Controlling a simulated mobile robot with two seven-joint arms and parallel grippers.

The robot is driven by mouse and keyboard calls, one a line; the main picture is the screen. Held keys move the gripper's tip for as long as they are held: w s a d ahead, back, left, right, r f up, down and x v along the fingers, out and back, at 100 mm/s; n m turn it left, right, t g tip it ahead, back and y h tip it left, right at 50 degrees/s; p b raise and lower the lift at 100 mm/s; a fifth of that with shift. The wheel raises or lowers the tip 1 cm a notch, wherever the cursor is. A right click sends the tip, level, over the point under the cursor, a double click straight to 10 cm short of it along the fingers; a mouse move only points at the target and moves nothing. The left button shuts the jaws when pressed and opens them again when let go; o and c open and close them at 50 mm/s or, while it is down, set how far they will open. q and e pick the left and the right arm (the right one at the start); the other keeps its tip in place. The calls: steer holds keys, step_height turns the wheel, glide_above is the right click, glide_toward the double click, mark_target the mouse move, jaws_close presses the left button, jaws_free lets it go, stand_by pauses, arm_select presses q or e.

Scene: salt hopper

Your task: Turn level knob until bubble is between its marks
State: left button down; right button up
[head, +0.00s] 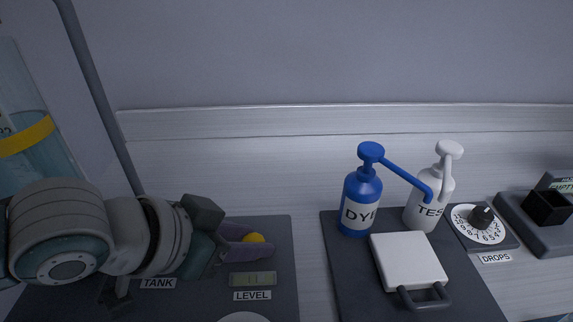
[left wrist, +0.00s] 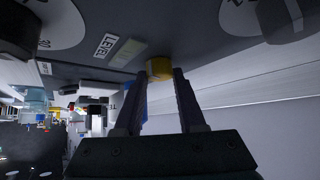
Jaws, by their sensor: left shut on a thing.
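The level knob is a small yellow knob (head: 254,238) on the dark panel (head: 283,225). It also shows between my fingertips in the left wrist view (left wrist: 158,69). My left gripper (head: 243,240) is shut on it, coming in from the left, and the fingers hide part of it. The level vial (head: 252,279) is a yellow-green window just below the knob, above the LEVEL label (head: 252,295). Thin dark marks show on the vial; the bubble's exact place is too small to tell. The vial also shows in the left wrist view (left wrist: 127,51). My right gripper is not in view.
A blue DYE pump bottle (head: 360,203) and a white TEST pump bottle (head: 430,205) stand right of the panel behind a white square plate (head: 408,261). A DROPS dial (head: 478,222) lies further right. A clear tank (head: 28,115) with a yellow band stands left.

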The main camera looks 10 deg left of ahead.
arm_select(q)
steer(key=shift+w+a+f+m+g+h+b, duration=0.15)
steer(key=shift+m+g+h+b, duration=0.35)
steer(key=shift+m, duration=0.3)
steer(key=shift+m+h+b, duration=0.3)
steer(key=shift+m+b, duration=0.2)
steer(key=c, duration=0.5)
jaws_free()
steer(key=shift+r, duration=0.2)
steer(key=p+v, duration=0.1)
steer(key=v, duration=0.9)
steer(key=shift+p, duration=0.3)
